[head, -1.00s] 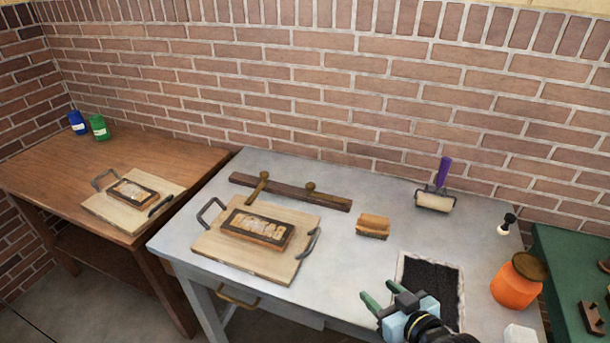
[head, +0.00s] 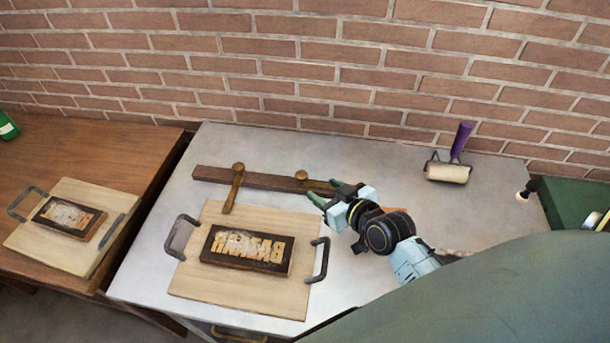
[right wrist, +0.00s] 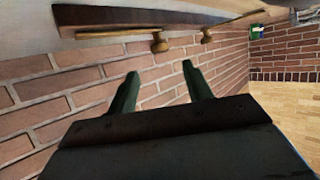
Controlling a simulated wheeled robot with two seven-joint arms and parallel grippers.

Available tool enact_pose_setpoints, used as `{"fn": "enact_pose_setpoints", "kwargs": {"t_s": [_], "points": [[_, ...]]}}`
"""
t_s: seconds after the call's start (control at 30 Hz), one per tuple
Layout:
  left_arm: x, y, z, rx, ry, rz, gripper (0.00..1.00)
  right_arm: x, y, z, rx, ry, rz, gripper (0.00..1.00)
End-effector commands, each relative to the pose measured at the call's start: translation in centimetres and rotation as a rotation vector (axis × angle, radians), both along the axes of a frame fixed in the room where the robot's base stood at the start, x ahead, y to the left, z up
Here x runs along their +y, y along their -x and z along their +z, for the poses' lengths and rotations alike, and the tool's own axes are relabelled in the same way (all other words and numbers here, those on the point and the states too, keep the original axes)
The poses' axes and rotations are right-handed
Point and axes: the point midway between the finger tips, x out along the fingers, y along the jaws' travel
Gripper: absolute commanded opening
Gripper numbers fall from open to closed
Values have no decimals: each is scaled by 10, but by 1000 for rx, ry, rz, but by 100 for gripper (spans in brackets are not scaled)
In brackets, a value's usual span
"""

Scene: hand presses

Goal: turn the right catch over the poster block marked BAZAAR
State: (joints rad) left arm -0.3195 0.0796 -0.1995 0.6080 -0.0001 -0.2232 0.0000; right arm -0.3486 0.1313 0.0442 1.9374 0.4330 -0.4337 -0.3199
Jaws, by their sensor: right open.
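The poster block marked BAZAAR (head: 248,249), its letters mirrored, lies on a wooden board (head: 190,275) with two dark handles. Behind it is a dark wooden bar (head: 270,181) with two brass catches. The left catch (head: 236,188) points forward toward the board. The right catch (head: 314,183) lies along the bar, its arm pointing right, partly behind my gripper. My right gripper (head: 325,193) is open and empty, close in front of the right catch. In the right wrist view the right catch's knob (right wrist: 160,43) shows just beyond the open fingertips (right wrist: 160,69). My left gripper is out of view.
A roller with a purple handle (head: 449,168) stands at the back right of the grey table (head: 375,150). A second board with a block (head: 70,216) lies on the brown table at left. A brick wall rises behind. The table's back middle is clear.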

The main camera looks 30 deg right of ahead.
Motion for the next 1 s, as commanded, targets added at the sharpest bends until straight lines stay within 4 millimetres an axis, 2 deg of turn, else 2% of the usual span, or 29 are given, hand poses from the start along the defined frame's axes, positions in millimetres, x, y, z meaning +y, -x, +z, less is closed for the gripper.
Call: {"fn": "enact_pose_setpoints", "kwargs": {"t_s": [0.1,0.2,0.3,0.4,0.6,0.87,1.0], "points": [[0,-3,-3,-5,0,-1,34,4,-26,-10,-3,-2,-1,50],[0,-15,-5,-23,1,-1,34,6,-44,-18,-2,-2,-2,50],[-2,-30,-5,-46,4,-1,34,8,-59,-24,-2,-1,0,50],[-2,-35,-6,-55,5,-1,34,9,-69,-29,0,-2,-1,50],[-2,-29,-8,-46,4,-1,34,11,-79,-32,-1,-1,-1,50],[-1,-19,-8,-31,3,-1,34,11,-79,-32,-1,0,-1,50],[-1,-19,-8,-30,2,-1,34,11,-79,-32,-1,0,-1,32]]}}
